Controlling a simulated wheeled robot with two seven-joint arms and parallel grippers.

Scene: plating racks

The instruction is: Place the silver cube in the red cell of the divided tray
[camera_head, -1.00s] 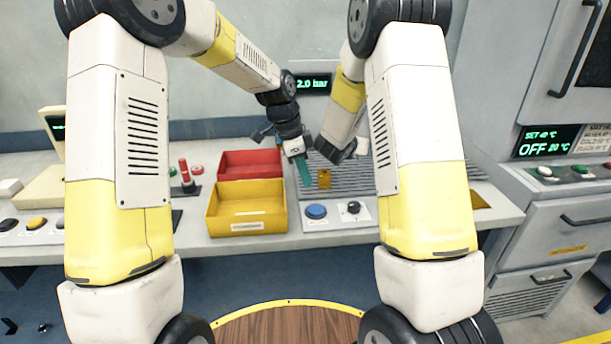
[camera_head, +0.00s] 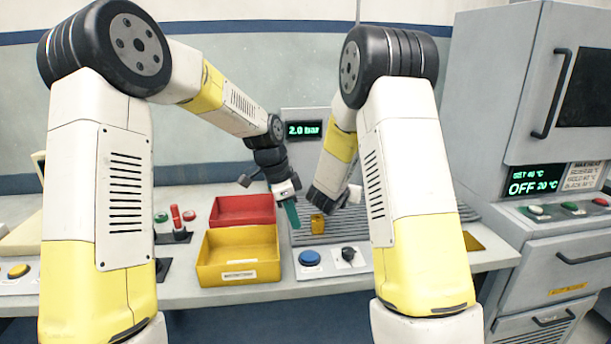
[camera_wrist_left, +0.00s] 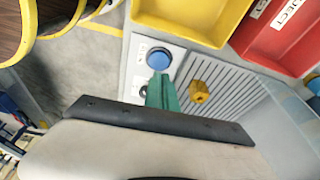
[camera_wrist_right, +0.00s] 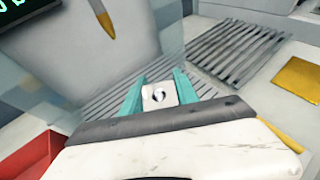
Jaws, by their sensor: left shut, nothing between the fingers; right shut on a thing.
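My right gripper (camera_wrist_right: 158,88) is shut on the silver cube (camera_wrist_right: 158,97), a pale metallic block with a round dark mark, between its teal fingers in the right wrist view. In the head view, my right arm hides most of that gripper and the cube. An open red compartment (camera_head: 243,203) stands behind an open yellow one (camera_head: 237,278) on the bench; whether they form one divided tray I cannot tell. The red one also shows in the left wrist view (camera_wrist_left: 288,40). My left gripper (camera_head: 292,214) is shut and empty, right of these compartments; its teal fingers show in the left wrist view (camera_wrist_left: 162,92).
A small golden-yellow piece (camera_head: 318,223) stands on the grey ribbed surface near my left gripper. A blue button (camera_head: 310,258) and a black knob (camera_head: 348,254) are in front. A red upright handle (camera_head: 176,217) stands left of the compartments. A grey cabinet fills the right.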

